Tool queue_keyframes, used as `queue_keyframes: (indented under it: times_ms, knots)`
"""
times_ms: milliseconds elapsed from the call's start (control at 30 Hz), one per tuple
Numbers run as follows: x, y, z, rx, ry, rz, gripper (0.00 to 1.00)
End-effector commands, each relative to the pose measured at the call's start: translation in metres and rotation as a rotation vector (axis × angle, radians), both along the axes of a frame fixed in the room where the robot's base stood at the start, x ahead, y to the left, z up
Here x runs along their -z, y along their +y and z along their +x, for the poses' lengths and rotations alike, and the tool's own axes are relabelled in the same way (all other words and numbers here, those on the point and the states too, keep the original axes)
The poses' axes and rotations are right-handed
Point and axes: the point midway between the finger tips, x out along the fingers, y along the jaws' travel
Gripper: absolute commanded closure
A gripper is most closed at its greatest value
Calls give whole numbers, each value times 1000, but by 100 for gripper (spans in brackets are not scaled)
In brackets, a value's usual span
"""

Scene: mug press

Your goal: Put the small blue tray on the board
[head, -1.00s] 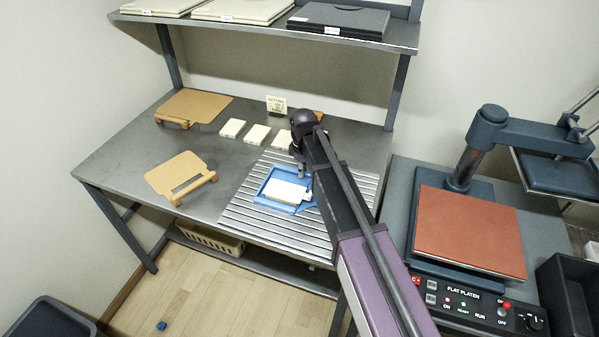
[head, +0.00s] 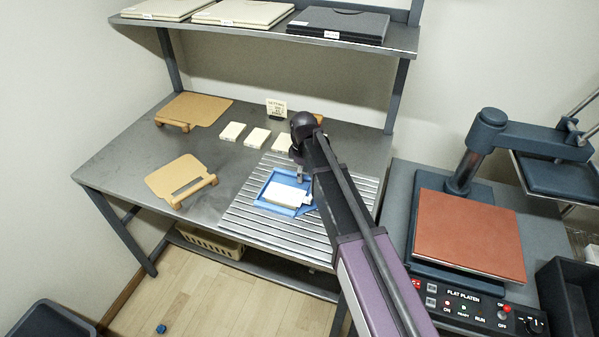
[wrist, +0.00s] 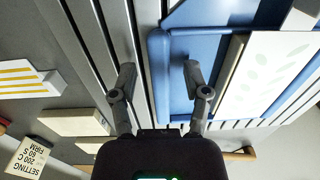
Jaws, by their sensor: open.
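The small blue tray (head: 264,203) lies on the ribbed metal rack, with a pale flat piece (head: 286,194) in it. In the wrist view the tray (wrist: 205,95) is on the right, and the piece in it (wrist: 270,75) shows a faint leaf pattern. My gripper (wrist: 157,75) is open, with one finger over the rack's slats and one over the tray's inside, so the tray's rim runs between them. Whether the fingers touch the tray cannot be told. A tan board (head: 172,178) lies at the table's front left, and another (head: 205,107) at the back left.
The ribbed rack (head: 240,217) covers the table's right front. Several white blocks (head: 257,137) and a small sign (head: 276,107) stand behind it. A shelf (head: 270,29) hangs above. A flat press (head: 468,235) stands at right. Bare table (head: 130,150) shows at left.

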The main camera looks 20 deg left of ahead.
Motion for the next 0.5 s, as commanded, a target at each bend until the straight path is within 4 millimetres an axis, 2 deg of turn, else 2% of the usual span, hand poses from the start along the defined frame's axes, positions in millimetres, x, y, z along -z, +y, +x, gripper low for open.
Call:
queue_keyframes:
  times_ms: [500]
  knots:
    - [-38, 0, 1, 0, 0, 0, 39]
